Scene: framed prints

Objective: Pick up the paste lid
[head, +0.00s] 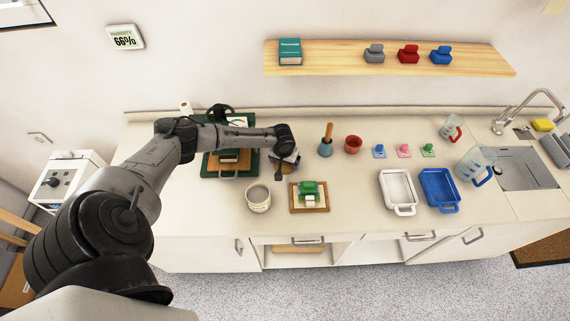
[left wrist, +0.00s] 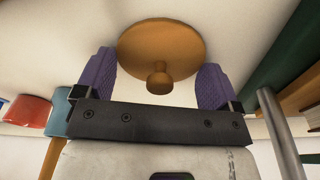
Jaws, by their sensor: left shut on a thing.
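The paste lid is a round orange-brown disc (left wrist: 160,38) with a small knob, seen in the left wrist view between two purple fingers. My left gripper (left wrist: 155,82) is shut on the lid, one finger at each side of its rim. In the head view my left gripper (head: 284,164) is over the counter, right of the green press or board, and it mostly hides the lid. I cannot tell whether the lid touches the counter. A white pot (head: 258,198) with an open top stands in front of the gripper. My right gripper is not in view.
A small board (head: 309,207) with a green block lies right of the pot. A teal pot with a wooden handle (head: 326,145) and a red pot (head: 353,145) stand right of the gripper. White (head: 398,204) and blue trays (head: 438,203) are farther right. The counter's front left is clear.

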